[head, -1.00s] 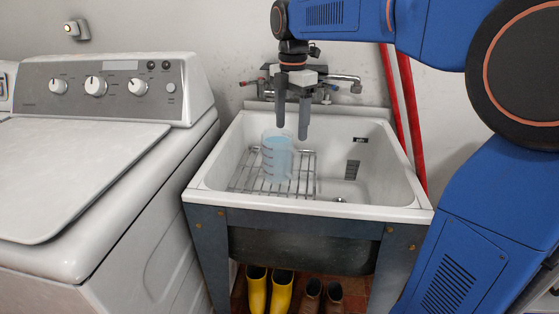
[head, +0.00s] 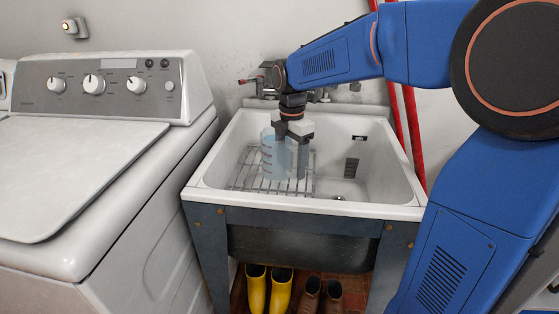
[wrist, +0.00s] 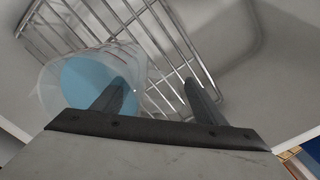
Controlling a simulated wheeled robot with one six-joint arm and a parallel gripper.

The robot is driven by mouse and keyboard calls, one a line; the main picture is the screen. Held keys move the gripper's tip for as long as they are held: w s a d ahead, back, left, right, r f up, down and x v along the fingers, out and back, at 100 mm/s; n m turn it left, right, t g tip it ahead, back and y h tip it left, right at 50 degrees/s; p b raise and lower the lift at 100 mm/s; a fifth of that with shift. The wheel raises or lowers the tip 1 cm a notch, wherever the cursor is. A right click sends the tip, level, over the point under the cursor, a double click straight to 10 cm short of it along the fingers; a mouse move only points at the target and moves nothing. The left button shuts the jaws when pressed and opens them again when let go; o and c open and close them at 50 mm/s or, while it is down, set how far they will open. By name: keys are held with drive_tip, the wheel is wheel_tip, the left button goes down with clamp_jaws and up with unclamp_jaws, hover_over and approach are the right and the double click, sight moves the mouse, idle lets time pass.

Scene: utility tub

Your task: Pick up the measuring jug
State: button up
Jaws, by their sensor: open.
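My gripper (head: 295,168) is open and lowered into the sink at the jug's right side. In the wrist view my gripper (wrist: 155,84) has its left finger overlapping the jug's right part and its right finger over the rack, outside the jug. I cannot tell whether the left finger is inside the jug or touches it. The jug's handle is not clear.
The wire rack (head: 244,180) lies in the left part of the white sink (head: 385,185); the right part is bare. A tap (head: 345,83) is on the wall behind. A washing machine (head: 80,170) stands at the left, and red pipes (head: 410,125) run at the right.

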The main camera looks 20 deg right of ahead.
drive_tip(key=shift+f, duration=0.75)
drive_tip(key=shift+c, duration=0.2)
clamp_jaws()
drive_tip(key=shift+r, duration=0.15)
